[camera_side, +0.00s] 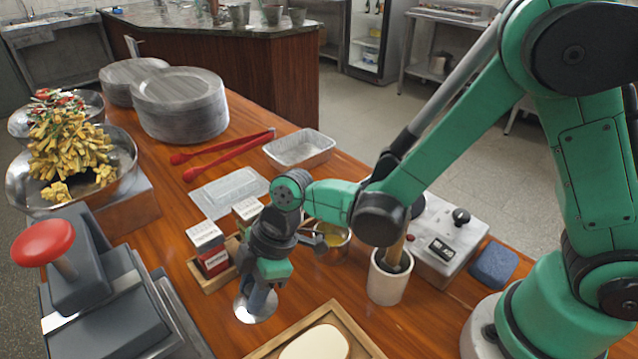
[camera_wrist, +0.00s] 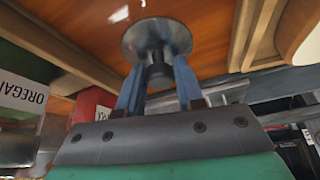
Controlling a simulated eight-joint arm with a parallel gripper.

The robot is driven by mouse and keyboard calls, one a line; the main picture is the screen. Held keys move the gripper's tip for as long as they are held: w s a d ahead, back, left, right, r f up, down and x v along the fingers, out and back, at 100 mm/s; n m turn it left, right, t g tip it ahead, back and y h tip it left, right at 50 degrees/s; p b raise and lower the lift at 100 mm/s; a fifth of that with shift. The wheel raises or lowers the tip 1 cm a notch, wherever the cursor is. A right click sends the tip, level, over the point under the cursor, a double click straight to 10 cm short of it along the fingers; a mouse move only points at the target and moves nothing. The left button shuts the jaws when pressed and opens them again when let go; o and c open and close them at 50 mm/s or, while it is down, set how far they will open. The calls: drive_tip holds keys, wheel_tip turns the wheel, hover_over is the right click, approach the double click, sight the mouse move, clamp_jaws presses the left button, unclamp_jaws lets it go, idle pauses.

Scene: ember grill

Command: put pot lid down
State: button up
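The pot lid (camera_side: 247,312) is a small round shiny metal disc, low over the wooden table in the side view, between the spice tray and the board. In the wrist view the lid (camera_wrist: 150,35) lies beyond my fingers. My gripper (camera_side: 260,298) points down; its two blue fingers (camera_wrist: 157,78) are closed around the lid's dark knob. I cannot tell whether the lid touches the table. A small metal pot (camera_side: 331,248) with yellow contents stands open behind my gripper, partly hidden by the arm.
A wooden tray with spice boxes (camera_side: 208,248) stands just left of my gripper. A framed wooden board (camera_side: 364,346) lies in front. A white utensil crock (camera_side: 388,283) and control box (camera_side: 446,240) stand right. A red-handled press (camera_side: 44,243) is at left. Bare table surrounds the lid.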

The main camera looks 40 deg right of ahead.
drive_tip(key=o, duration=0.3)
drive_tip(key=shift+o, duration=0.2)
drive_tip(key=v, duration=1.2)
drive_tip(key=s+d+r+m+t+h, duration=0.2)
drive_tip(key=d+m+t+h, duration=0.2)
drive_tip(key=d+m, duration=1)
drive_tip(key=shift+s+d+m+t+h, duration=0.3)
drive_tip(key=shift+d+m+t, duration=0.1)
drive_tip(key=shift+t, duration=0.6)
